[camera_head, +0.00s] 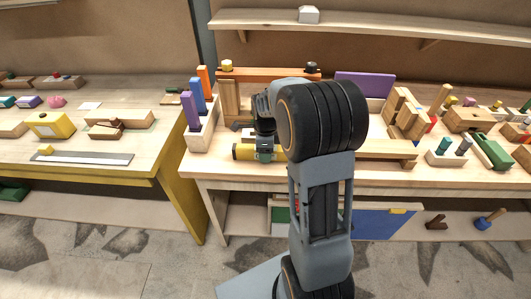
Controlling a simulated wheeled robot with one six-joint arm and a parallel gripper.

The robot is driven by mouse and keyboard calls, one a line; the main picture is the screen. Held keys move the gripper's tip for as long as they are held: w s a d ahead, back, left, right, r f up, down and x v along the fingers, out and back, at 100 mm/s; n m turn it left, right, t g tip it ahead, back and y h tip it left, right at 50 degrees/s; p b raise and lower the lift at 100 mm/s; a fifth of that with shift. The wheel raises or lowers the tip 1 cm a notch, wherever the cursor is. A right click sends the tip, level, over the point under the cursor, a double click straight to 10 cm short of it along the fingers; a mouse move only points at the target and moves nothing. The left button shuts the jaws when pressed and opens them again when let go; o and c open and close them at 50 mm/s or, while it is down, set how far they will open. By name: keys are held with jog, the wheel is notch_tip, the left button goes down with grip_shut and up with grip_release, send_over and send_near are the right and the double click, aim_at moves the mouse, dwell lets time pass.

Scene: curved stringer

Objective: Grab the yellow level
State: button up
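A yellow bar, which looks like the yellow level (242,152), lies on the front left part of the right workbench (215,172). Its left end shows, with a dark mark at the tip. My gripper (265,154) points down over the bar and covers part of it. The fingertips are small and partly hidden, so I cannot tell whether they are open or closed, or whether they touch the bar. My arm hides what lies behind it.
A wooden holder with upright purple, blue and orange pieces (190,110) stands left of my gripper. A wooden frame with an orange top bar (250,75) stands behind. Wooden blocks (405,115) are to the right. The left bench holds a yellow box (50,125) and a metal rule (90,158).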

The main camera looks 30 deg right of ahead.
jog(key=c, duration=0.9)
jog(key=shift+r, duration=0.1)
